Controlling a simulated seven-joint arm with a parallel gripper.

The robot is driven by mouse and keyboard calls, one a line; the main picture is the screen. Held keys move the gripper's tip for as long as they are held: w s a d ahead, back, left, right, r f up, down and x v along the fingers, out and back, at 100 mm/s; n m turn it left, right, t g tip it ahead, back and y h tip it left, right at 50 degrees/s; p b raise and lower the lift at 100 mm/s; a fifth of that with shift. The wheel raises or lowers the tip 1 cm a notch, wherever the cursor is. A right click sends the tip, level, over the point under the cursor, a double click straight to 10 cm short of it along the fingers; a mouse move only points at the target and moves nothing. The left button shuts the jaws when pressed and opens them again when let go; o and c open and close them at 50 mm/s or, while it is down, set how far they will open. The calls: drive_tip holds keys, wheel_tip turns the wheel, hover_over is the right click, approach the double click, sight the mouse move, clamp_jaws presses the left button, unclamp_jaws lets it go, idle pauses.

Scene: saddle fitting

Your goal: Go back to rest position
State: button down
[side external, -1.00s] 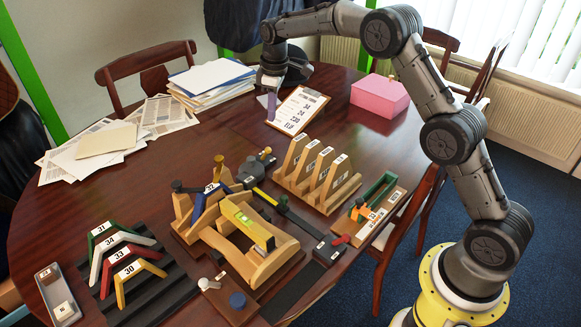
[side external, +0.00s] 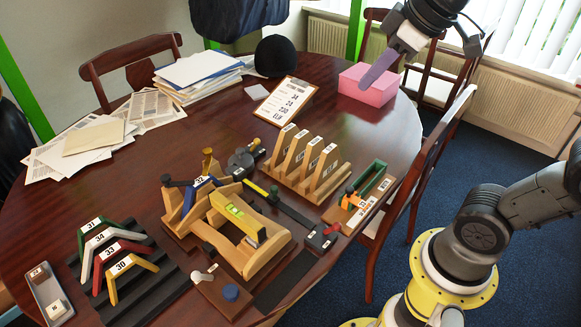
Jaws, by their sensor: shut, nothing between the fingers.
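My gripper (side external: 368,83) is at the upper right of the side external view. Its purple-grey fingers are shut, with nothing held. They point down and to the left, in front of the pink box (side external: 384,92) in the picture; the height gap between them cannot be told. The forearm's upper part runs out of the top of the frame. My lower arm and yellow base stand at the right, beside the table.
The table (side external: 165,130) holds a clipboard (side external: 286,101), a wooden saddle fixture (side external: 262,265), a slotted wooden rack (side external: 318,185), numbered coloured saddles (side external: 97,260) on a dark stand, and paper stacks (side external: 200,72). Chairs (side external: 420,180) stand close at the right.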

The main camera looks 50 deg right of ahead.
drive_tip(key=s+f+m, duration=0.3)
drive_tip(key=s+f, duration=0.6)
drive_tip(key=shift+a+f+m, duration=0.15)
drive_tip(key=shift+f+m, duration=0.05)
drive_tip(key=shift+m, duration=0.1)
drive_tip(key=shift+s, duration=0.1)
